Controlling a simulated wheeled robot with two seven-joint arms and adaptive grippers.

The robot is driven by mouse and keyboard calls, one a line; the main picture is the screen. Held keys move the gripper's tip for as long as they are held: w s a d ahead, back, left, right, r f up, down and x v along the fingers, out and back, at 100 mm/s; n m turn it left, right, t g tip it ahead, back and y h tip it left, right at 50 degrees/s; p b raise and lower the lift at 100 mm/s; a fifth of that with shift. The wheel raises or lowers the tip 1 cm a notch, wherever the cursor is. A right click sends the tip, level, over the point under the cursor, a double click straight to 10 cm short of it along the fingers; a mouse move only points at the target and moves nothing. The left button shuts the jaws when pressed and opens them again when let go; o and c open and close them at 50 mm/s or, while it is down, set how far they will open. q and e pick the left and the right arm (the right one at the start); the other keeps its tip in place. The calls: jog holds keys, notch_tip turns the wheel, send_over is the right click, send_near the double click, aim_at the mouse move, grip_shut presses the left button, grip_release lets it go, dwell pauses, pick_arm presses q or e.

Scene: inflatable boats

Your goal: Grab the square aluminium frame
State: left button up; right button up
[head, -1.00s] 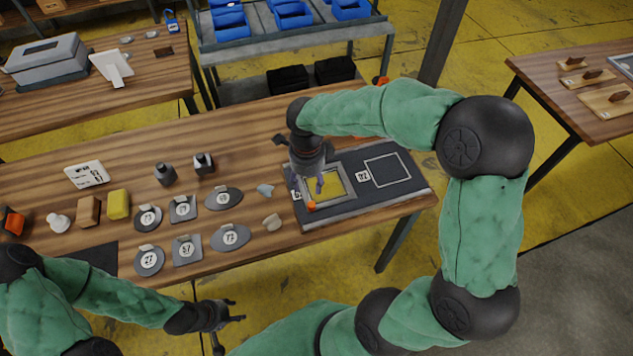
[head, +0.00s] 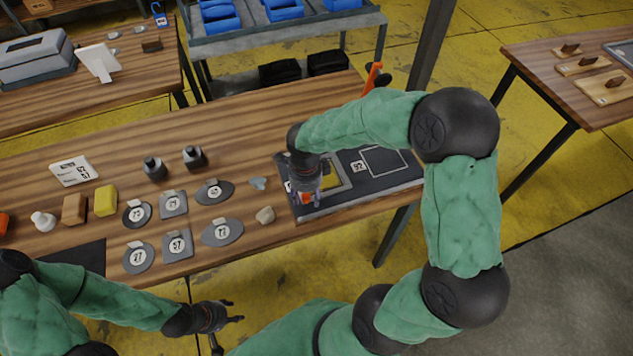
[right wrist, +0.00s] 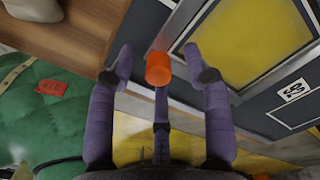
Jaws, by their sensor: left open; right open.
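The square aluminium frame (head: 345,187) lies flat on a dark board (head: 400,178) at the right end of the long wooden table, with a yellow surface inside it. An orange cylinder (head: 307,197) is at its near left corner. My right gripper (head: 309,192) is over that corner, hiding part of the frame. In the right wrist view, its purple fingers are spread and empty, with the orange cylinder (right wrist: 159,68) between them and the frame's rim (right wrist: 275,78) to the right. I cannot tell whether they touch. My left gripper (head: 230,313) is open and empty in front of the table.
Several grey numbered patches (head: 222,232) lie left of the board, with a beige lump (head: 265,214) close to it. A white outlined square (head: 384,161) on the board's right is empty. An orange-handled item (head: 373,77) stands at the table's back edge.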

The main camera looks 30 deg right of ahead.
grip_shut()
jog(key=shift+r, duration=0.1)
